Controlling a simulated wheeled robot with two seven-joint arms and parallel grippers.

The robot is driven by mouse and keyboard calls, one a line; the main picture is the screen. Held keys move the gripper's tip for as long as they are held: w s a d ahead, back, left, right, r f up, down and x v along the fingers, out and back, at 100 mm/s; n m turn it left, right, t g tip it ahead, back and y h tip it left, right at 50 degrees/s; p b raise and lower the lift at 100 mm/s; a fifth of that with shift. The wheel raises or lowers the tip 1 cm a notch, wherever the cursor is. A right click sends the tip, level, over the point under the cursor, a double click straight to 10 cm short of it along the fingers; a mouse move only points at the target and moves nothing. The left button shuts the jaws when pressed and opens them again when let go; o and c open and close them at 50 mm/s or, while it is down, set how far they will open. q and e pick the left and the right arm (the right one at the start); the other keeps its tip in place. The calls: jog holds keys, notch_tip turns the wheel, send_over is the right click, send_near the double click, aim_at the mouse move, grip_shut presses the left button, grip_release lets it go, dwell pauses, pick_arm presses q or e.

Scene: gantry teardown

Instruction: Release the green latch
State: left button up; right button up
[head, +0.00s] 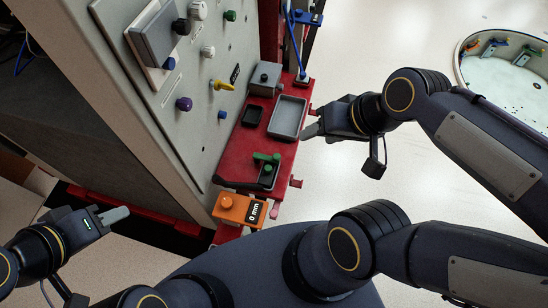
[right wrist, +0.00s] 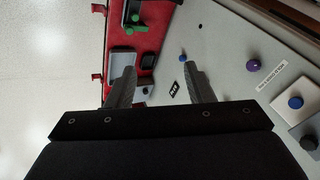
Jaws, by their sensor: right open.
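The green latch (head: 267,159) sits on a small dark block near the front end of the red shelf (head: 236,165). In the right wrist view the green latch (right wrist: 136,24) is at the top, beyond my fingers. My right gripper (head: 310,131) is open and empty, at the right edge of the red shelf beside the grey tray, apart from the latch. Its two fingers (right wrist: 160,76) show spread in the right wrist view. My left gripper (head: 117,215) is at the lower left, away from the latch. Its fingers overlap, so its opening is unclear.
A grey tray (head: 287,117), a small black tray (head: 253,115) and a grey box (head: 265,78) share the shelf. An orange block (head: 238,208) with a "0 mm" display is at its front. A grey panel (head: 150,90) with knobs rises at left.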

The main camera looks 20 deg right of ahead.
jog(key=w+f+m+g+h+b, duration=0.1)
jog(key=w+f+m+g+b, duration=0.25)
jog(key=w+f+b, duration=0.7)
jog(key=m+g+h+b, duration=0.1)
jog(key=m+h+b, duration=0.2)
jog(key=m+b, duration=0.1)
send_over(277, 156)
notch_tip(277, 156, down, 19)
jog(key=shift+s, duration=0.1)
jog(key=shift+f, duration=0.65)
notch_tip(277, 156, down, 7)
jog(key=shift+f, duration=0.1)
grip_shut()
